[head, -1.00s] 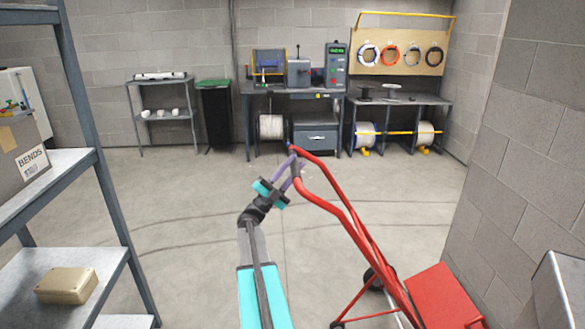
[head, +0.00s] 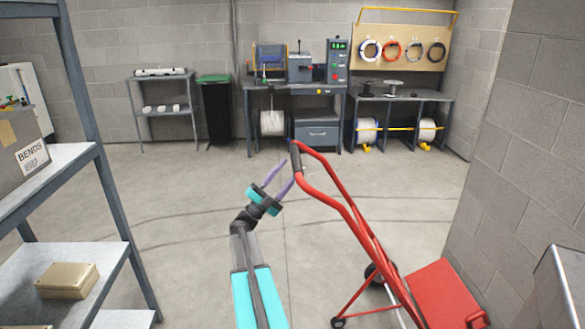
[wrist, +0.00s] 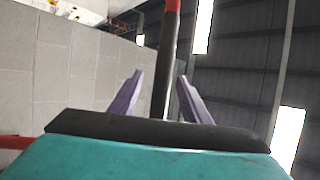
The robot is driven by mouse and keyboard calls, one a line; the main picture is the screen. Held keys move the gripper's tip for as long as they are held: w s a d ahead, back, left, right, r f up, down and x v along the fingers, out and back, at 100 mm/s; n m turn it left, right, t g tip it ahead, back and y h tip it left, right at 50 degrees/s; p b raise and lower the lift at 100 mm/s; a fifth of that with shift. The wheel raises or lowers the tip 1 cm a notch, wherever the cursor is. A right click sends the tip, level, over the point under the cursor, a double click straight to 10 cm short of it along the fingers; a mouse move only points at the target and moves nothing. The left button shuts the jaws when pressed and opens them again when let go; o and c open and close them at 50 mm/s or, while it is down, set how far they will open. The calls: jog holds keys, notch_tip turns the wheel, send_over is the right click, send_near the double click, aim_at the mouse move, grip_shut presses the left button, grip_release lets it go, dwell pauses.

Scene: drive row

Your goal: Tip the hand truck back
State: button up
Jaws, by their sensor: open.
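The red hand truck (head: 345,208) stands on the floor right of centre in the head view, with a dark grip (head: 296,157) at the top of its handle and small dark wheels below. My gripper (head: 281,174) is open and empty, just left of and below the dark grip. In the wrist view my gripper's two purple fingers (wrist: 158,98) are spread apart. The dark grip (wrist: 166,65) shows beyond and between them, with a red end at the top. I cannot tell whether a finger touches it.
A grey shelf rack (head: 100,160) with boxes stands close on the left. A block wall (head: 530,150) closes the right side. A workbench (head: 297,88) and a black bin (head: 216,112) are at the back. The floor between is clear.

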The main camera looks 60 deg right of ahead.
jog(key=b+v, duration=0.1)
jog(key=v, duration=0.8)
jog(key=shift+f, duration=0.2)
jog(key=shift+a, duration=0.1)
